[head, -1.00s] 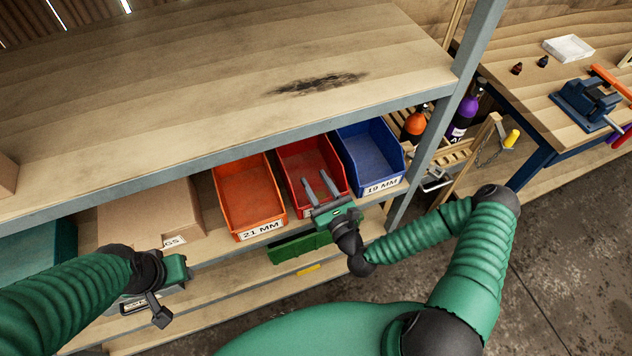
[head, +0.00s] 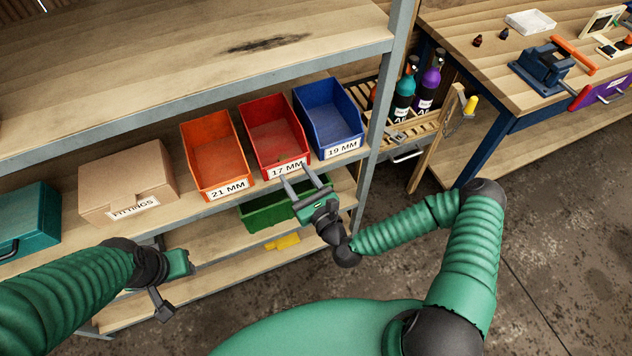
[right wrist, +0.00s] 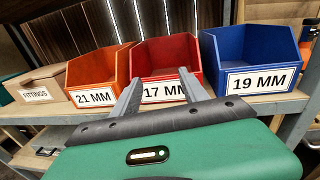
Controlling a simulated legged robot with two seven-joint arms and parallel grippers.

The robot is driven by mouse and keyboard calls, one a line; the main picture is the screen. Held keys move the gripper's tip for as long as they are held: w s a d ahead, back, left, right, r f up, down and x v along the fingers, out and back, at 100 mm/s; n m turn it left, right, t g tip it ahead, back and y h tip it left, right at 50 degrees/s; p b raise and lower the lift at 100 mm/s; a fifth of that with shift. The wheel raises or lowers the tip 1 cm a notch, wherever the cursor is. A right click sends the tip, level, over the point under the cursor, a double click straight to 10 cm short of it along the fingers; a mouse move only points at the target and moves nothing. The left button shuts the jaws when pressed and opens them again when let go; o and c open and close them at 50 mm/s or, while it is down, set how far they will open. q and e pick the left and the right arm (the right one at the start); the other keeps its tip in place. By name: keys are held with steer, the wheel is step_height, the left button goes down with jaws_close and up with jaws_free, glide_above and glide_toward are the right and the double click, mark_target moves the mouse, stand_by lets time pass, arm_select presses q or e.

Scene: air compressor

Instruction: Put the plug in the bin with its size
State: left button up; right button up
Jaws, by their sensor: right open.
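The orange 21 MM bin (head: 212,160), red 17 MM bin (head: 270,133) and blue 19 MM bin (head: 330,117) stand side by side on a shelf. They also show in the right wrist view: orange (right wrist: 95,72), red (right wrist: 166,58), blue (right wrist: 252,55). My right gripper (head: 297,180) is open, with no object visible between its fingers, just in front of the red bin's label. My left gripper (head: 160,300) is low at the left; its jaws are unclear. I cannot identify a plug; two small dark pieces (head: 477,40) (head: 504,34) lie on the right workbench.
A cardboard FITTINGS box (head: 125,182) and a teal case (head: 25,222) stand left of the bins. A green bin (head: 270,213) is on the shelf below. A grey shelf post (head: 385,110) rises right of the blue bin. A blue vise (head: 548,68) and white tray (head: 531,21) are on the workbench.

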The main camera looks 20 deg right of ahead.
steer(key=s+a+f+n+g+y, duration=0.2)
steer(key=s+f+n+g, duration=0.15)
steer(key=n, duration=0.45)
steer(key=s+a+f+n+g+y, duration=0.1)
steer(key=s+a+f+n+g, duration=0.1)
steer(key=f+n+g, duration=0.45)
steer(key=s+d+r+n+g+h, duration=0.2)
steer(key=s+d+n+h, duration=0.15)
steer(key=d+n, duration=0.45)
steer(key=s+d+r+n+g+h, duration=0.1)
steer(key=s+r+n, duration=0.3)
steer(key=r, duration=0.3)
steer(key=s+d+r+n+g+h, duration=0.1)
steer(key=s+r+n+h, duration=0.1)
steer(key=s+r+n, duration=0.2)
step_height(320, 180, up, 3)
steer(key=n, duration=0.2)
steer(key=shift+s+d+r+n+g, duration=0.15)
steer(key=shift+s+d+n+g, duration=0.2)
steer(key=shift+d+g, duration=0.05)
